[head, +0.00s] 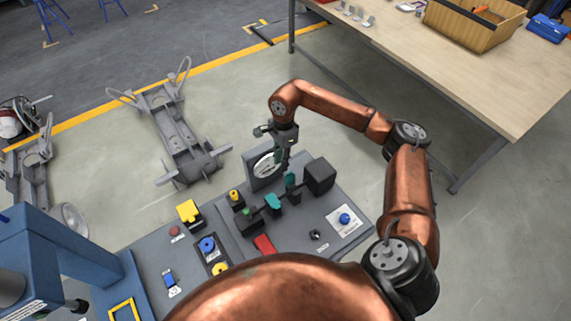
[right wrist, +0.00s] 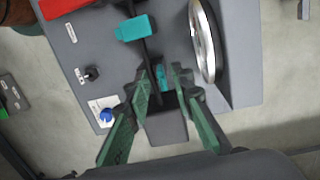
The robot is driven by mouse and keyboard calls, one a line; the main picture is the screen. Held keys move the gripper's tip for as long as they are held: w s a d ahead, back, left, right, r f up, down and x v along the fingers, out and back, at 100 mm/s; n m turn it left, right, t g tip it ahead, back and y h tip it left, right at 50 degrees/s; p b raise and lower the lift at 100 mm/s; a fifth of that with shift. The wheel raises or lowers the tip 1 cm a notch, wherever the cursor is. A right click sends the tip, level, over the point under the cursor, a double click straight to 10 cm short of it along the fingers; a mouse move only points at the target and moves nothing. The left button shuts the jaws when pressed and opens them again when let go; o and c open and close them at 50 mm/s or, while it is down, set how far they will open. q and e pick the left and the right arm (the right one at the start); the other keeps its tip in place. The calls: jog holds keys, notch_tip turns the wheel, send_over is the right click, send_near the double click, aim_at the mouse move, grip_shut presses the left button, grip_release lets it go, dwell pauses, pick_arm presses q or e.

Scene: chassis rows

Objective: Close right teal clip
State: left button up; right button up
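Two teal clips sit on the dark bar of the grey panel (head: 325,205). The right teal clip (head: 290,180) stands upright and looks narrow from above in the right wrist view (right wrist: 163,77). The other teal clip (head: 274,202) looks broader and lower, and also shows in the right wrist view (right wrist: 133,28). My right gripper (head: 284,158) is over the panel's far side, pointing down. In the right wrist view its two green fingers (right wrist: 162,84) are apart, one on each side of the right clip, with visible gaps. My left gripper is not in view.
A round dial (head: 266,165) stands close behind the right clip. A black block (head: 319,176) lies to its right. A blue knob (head: 344,218), a red bar (head: 264,244) and yellow parts (head: 188,211) are on the panel. A wooden-topped table (head: 450,70) stands back right.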

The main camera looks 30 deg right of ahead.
aim_at(290, 178)
jog(key=shift+h, duration=0.6)
jog(key=d+f, duration=0.1)
jog(key=f, duration=0.1)
jog(key=d+f+p, duration=0.1)
jog(key=f, duration=0.1)
jog(key=d+f, duration=0.1)
jog(key=f, duration=0.1)
jog(key=shift+s+f, duration=0.2)
jog(key=shift+f, duration=0.15)
jog(key=shift+c, duration=0.4)
grip_shut()
